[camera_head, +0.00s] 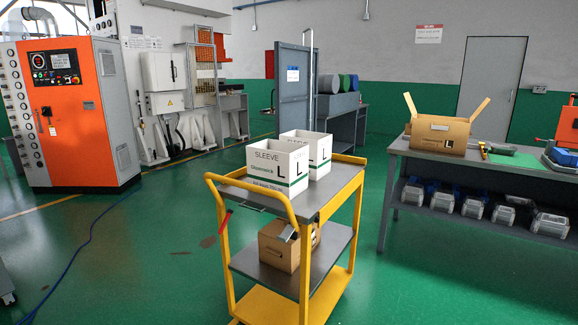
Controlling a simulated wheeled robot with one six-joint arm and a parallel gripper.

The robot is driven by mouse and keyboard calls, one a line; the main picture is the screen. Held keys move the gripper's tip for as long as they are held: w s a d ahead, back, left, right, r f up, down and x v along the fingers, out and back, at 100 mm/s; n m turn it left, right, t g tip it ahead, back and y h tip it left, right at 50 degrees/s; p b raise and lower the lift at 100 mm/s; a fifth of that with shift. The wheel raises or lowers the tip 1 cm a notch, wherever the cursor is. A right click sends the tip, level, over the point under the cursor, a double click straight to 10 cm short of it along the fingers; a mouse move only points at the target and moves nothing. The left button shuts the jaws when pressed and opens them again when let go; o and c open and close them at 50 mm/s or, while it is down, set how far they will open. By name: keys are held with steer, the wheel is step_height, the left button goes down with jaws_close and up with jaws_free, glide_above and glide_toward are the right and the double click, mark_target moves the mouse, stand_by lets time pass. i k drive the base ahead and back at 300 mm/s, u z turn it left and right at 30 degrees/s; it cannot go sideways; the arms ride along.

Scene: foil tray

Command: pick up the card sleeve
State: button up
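Two white open-topped card sleeves with a green stripe stand upright on the grey top shelf of a yellow trolley (328,205). I cannot tell whether the two touch. My gripper is not in view.
A brown carton (280,252) sits on the trolley's middle shelf. A workbench (400,150) at the right holds an open cardboard box (440,138). An orange machine (75,120) stands at the left. A blue cable (75,258) crosses the otherwise open green floor.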

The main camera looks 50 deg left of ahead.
mark_target(282, 166)
steer(key=u, duration=0.15)
steer(key=i, duration=1.7)
steer(key=u, duration=0.95)
steer(key=i, duration=0.9)
steer(key=u, duration=0.9)
